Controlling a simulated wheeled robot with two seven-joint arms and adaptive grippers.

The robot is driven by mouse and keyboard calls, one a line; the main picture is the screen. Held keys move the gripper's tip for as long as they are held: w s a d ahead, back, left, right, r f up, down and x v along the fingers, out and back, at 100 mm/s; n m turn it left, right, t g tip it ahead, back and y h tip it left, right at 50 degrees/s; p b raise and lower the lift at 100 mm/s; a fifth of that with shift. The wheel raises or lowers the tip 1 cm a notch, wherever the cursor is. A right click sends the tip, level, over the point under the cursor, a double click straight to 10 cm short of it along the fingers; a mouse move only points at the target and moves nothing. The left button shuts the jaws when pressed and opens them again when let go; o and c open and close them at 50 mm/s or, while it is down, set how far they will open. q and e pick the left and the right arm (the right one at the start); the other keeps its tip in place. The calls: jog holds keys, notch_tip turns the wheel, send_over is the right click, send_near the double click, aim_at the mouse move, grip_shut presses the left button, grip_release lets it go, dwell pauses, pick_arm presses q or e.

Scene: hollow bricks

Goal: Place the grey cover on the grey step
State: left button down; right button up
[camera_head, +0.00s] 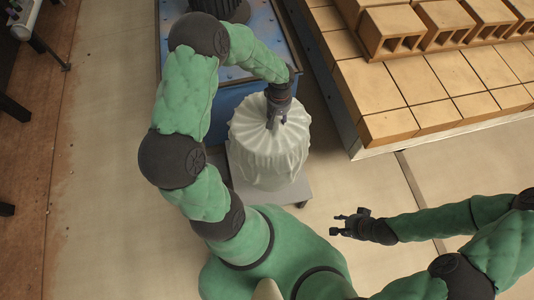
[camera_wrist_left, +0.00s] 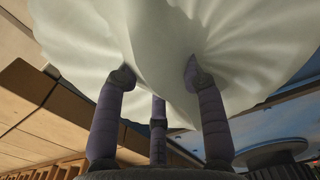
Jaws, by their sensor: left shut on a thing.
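The pale grey cover (camera_head: 268,155) is a pleated cloth, bunched at its top and spreading out below. My left gripper (camera_head: 277,118) is shut on its gathered top. In the left wrist view the fingers (camera_wrist_left: 158,85) pinch the folds of the cover (camera_wrist_left: 120,30). A flat grey platform (camera_head: 297,193), which looks like the grey step, shows beneath the cover's lower edge. The cover hides most of it, and I cannot tell whether they touch. My right gripper (camera_head: 343,223) is open and empty, to the lower right of the cover.
A blue metal platform (camera_head: 228,100) with a dark round part (camera_head: 222,8) on it stands behind the cover. To the right, a low stand carries tan blocks (camera_head: 420,95) and hollow bricks (camera_head: 392,30). Bare floor (camera_head: 110,170) lies at the left.

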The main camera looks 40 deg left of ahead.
pick_arm(q)
jog(key=shift+s+a+f+n, duration=0.2)
jog(key=shift+s+f, duration=0.05)
jog(key=shift+f, duration=0.2)
jog(key=shift+s+a+f+n, duration=0.2)
jog(key=shift+s+f, duration=0.05)
jog(key=shift+f, duration=0.2)
notch_tip(320, 180, down, 9)
jog(key=b, duration=0.3)
jog(key=shift+f, duration=0.2)
jog(key=shift+f, duration=0.1)
jog(key=c, duration=0.8)
grip_release()
jog(key=shift+o, duration=0.2)
